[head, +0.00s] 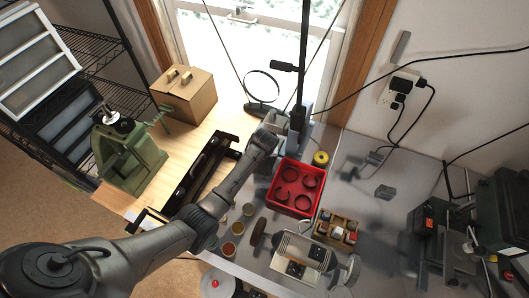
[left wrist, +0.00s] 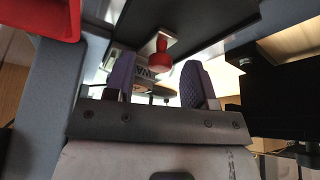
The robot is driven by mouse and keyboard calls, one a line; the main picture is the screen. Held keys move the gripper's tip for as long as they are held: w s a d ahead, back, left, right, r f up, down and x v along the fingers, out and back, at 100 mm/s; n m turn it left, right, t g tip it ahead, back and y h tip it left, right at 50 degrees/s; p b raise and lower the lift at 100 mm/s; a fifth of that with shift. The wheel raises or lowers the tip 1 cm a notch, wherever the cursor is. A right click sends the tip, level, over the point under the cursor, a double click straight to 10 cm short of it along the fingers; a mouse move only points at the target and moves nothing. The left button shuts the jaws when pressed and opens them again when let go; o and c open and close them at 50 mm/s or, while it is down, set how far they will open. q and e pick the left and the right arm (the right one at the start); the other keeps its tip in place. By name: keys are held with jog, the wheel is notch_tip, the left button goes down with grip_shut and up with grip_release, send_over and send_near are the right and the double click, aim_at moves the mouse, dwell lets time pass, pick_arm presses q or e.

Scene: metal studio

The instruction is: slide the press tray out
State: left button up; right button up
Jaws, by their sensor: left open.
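My left arm reaches in from the lower left in the head view. My left gripper (head: 277,122) is at a grey upright stand (head: 297,118) with a tall black post. In the left wrist view the two purple-padded fingers of the left gripper (left wrist: 162,85) are apart. A red knob (left wrist: 160,56) on a pale mount shows beyond and between them, with a white lettered surface beside it. A dark flat plate (left wrist: 120,30) hangs above. I cannot tell for sure which part is the press tray. I see no contact between the fingers and the knob. My right gripper is out of view.
A red bin (head: 296,187) with dark rings stands just right of my forearm. A yellow roll (head: 321,158) and a wooden box of small jars (head: 336,230) are near.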

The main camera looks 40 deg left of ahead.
pick_arm(q)
jog(key=shift+f, duration=0.2)
grip_shut()
dwell(0.5)
